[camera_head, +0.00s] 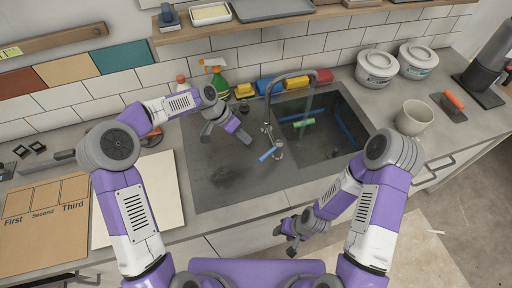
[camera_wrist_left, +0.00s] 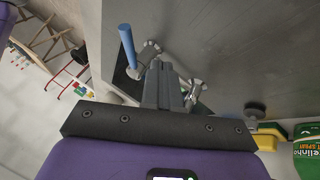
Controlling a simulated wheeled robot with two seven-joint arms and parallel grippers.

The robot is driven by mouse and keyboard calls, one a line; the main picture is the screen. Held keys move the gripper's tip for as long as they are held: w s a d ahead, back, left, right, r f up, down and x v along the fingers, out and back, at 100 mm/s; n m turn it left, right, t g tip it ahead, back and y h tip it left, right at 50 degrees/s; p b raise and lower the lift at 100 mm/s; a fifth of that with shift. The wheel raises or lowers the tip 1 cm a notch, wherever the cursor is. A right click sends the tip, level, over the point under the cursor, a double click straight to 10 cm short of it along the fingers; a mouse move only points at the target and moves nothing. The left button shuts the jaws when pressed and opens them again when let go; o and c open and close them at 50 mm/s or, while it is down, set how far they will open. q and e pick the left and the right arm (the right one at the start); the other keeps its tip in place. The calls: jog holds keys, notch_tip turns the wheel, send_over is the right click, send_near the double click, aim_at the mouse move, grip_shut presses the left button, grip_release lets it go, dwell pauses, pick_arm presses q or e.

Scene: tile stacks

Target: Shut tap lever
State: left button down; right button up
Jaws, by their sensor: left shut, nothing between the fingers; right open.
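The tap (camera_head: 289,78) is a grey gooseneck at the left edge of the dark sink basin. Its lever (camera_head: 268,155) has a blue handle that sticks out toward the front left, away from the basin. In the left wrist view the blue lever (camera_wrist_left: 128,45) stands just left of my fingertips, apart from them. My left gripper (camera_head: 245,136) is shut and empty, above the drainboard, to the left of the tap and a little behind the lever. It also shows in the left wrist view (camera_wrist_left: 158,66). My right gripper (camera_head: 287,238) is open and empty, low in front of the counter edge.
The basin (camera_head: 340,150) holds a green item (camera_head: 304,122). A spray bottle (camera_head: 218,84) and coloured sponges (camera_head: 268,86) line the wall behind. White lidded tubs (camera_head: 376,68) and a bowl (camera_head: 414,117) stand right. The drainboard (camera_head: 215,180) is clear at the front.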

aim_at(270, 152)
pick_arm(q)
jog(key=s+d+f, duration=0.1)
jog(key=s+d, duration=0.1)
jog(key=s+d+f, duration=0.1)
jog(key=d, duration=0.1)
jog(key=shift+f, duration=0.35)
pick_arm(e)
jog(key=shift+f, duration=0.15)
